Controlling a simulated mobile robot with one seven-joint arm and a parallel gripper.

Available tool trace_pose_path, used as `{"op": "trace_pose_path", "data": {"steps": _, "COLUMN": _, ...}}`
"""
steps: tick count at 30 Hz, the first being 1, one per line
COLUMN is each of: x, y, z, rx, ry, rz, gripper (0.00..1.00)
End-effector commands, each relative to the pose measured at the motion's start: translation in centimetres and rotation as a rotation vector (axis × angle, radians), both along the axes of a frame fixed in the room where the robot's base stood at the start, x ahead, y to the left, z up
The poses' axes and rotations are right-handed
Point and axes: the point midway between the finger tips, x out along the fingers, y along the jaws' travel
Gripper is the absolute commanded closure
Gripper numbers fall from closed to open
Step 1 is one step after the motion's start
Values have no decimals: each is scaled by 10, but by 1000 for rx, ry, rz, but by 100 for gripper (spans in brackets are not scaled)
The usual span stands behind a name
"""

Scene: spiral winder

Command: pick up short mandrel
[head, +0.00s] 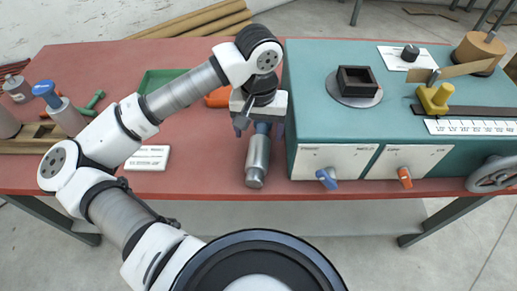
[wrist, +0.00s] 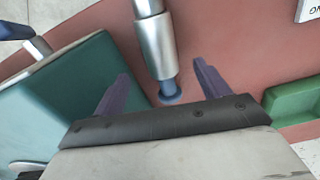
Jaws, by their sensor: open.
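A silver metal cylinder with a blue end, seemingly the short mandrel (head: 257,160), lies on its side on the red table, just left of the teal machine. Its silver end points to the table's front edge. My gripper (head: 259,128) is above its blue end, which the gripper partly hides in the head view. In the wrist view the open purple fingers of my gripper (wrist: 161,78) stand on either side of the mandrel (wrist: 155,45), near its blue end, with gaps on both sides. I cannot tell how high the fingertips are above the table.
A green tray (head: 160,79) and a white label card (head: 147,158) lie left.

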Motion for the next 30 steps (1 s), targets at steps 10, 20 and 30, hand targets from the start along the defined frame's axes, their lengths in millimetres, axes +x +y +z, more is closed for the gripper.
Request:
{"op": "trace_pose_path", "data": {"steps": 10, "x": 1, "y": -1, "z": -27, "rx": -4, "ry": 1, "rz": 1, "gripper": 25}}
{"op": "trace_pose_path", "data": {"steps": 20, "x": 4, "y": -1, "z": -67, "rx": -3, "ry": 2, "rz": 1, "gripper": 25}}
{"op": "trace_pose_path", "data": {"steps": 30, "x": 5, "y": -1, "z": -72, "rx": 0, "ry": -1, "rz": 0, "gripper": 31}}
